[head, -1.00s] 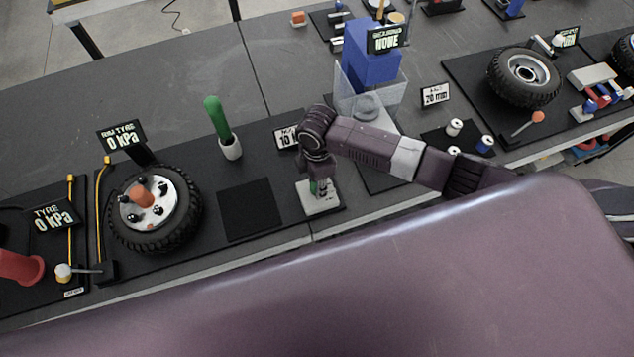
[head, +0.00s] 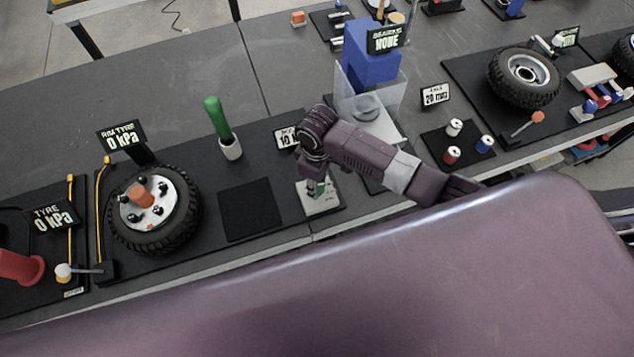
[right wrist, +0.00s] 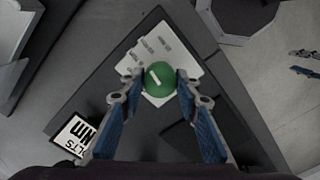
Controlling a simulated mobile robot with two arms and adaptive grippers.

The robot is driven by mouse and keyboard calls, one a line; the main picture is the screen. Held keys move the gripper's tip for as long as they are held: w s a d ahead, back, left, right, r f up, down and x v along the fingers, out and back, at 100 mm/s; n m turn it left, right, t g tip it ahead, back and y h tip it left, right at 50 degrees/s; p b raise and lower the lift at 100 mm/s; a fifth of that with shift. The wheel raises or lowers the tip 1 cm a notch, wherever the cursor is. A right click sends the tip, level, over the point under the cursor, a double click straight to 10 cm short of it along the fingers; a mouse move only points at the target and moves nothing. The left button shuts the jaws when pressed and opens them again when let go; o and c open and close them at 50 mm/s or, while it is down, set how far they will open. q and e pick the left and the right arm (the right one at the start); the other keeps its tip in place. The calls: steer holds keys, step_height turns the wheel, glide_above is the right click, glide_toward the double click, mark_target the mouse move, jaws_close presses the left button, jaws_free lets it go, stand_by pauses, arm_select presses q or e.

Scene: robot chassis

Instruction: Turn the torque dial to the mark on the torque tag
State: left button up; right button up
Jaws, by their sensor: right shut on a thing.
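The torque dial is a round green knob (right wrist: 160,79) on a pale plate (right wrist: 183,58) with several printed marks. A white line on the knob points to the upper left in the right wrist view. My right gripper (right wrist: 160,88) is shut on the knob, with a fingertip on each side. In the head view the plate (head: 322,206) lies below my right gripper (head: 319,187), and the knob is mostly hidden. The torque tag (head: 285,138) stands behind the plate, partly covered by my arm; "10" shows. In the right wrist view the tag (right wrist: 74,139) reads "NM". My left gripper is out of view.
A green-handled tool (head: 217,120) stands in a white cup (head: 231,149) left of the tag. A black square pad (head: 249,210) lies left of the plate, and a wheel (head: 157,212) further left. A clear-walled stand (head: 370,100) is behind my arm.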

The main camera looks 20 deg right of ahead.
steer(key=shift+w+r+m, duration=0.1)
steer(key=shift+m, duration=0.4)
steer(key=o, duration=1.1)
steer(key=shift+o, duration=0.2)
step_height(320, 180, up, 12)
